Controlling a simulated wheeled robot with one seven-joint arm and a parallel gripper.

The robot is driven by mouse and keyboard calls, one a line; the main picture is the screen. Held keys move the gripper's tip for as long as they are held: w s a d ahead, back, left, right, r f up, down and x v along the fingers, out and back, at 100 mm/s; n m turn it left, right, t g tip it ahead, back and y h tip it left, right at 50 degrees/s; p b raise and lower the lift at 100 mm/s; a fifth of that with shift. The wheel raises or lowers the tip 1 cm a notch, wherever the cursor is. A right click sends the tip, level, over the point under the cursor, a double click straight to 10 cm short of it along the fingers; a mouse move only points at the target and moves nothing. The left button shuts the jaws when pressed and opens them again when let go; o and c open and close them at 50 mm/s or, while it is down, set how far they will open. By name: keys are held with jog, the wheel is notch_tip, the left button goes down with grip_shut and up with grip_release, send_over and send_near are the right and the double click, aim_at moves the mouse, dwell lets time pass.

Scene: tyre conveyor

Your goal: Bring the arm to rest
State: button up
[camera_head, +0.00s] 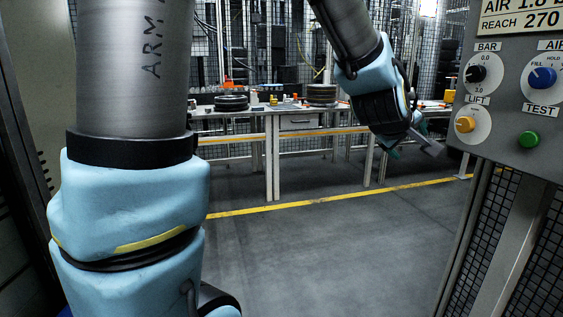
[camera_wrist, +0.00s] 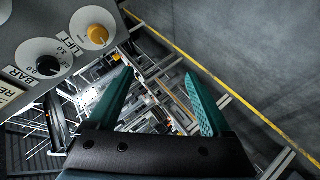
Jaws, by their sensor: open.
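My arm fills the left side of the head view and reaches across the top to the right. My gripper (camera_head: 415,150) hangs at the right, just left of the grey control panel (camera_head: 520,120). In the wrist view, my gripper (camera_wrist: 160,95) shows two teal fingers spread apart with nothing between them. The panel (camera_wrist: 25,40) also shows at the upper left there, close to the left finger but apart from it in the picture.
The panel has a black BAR knob (camera_head: 476,73), a yellow LIFT knob (camera_head: 465,124), a blue AIR knob (camera_head: 542,78) and a green TEST button (camera_head: 528,139). A workbench (camera_head: 290,134) with stacked tyres (camera_head: 321,95) stands behind. The floor (camera_head: 310,250) in front is clear.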

jog(key=w+a+f+m+g+y, duration=0.1)
jog(key=a+f+y, duration=0.1)
jog(key=a+f, duration=0.45)
jog(key=w+a+f+m+g+y, duration=0.1)
jog(key=a+f+y, duration=0.25)
jog(key=a, duration=0.65)
jog(key=s+a+f+m+g+y, duration=0.15)
jog(key=s+a+f, duration=0.25)
jog(key=a, duration=0.5)
jog(key=s+a+f+g+y, duration=0.1)
jog(key=s+a+f+g, duration=0.25)
jog(key=a, duration=0.55)
notch_tip(320, 180, up, 13)
jog(key=s+a+p, duration=0.1)
jog(key=p, duration=1.2)
jog(key=shift+s+m, duration=0.3)
jog(key=shift+m, duration=0.05)
jog(key=shift+f, duration=0.15)
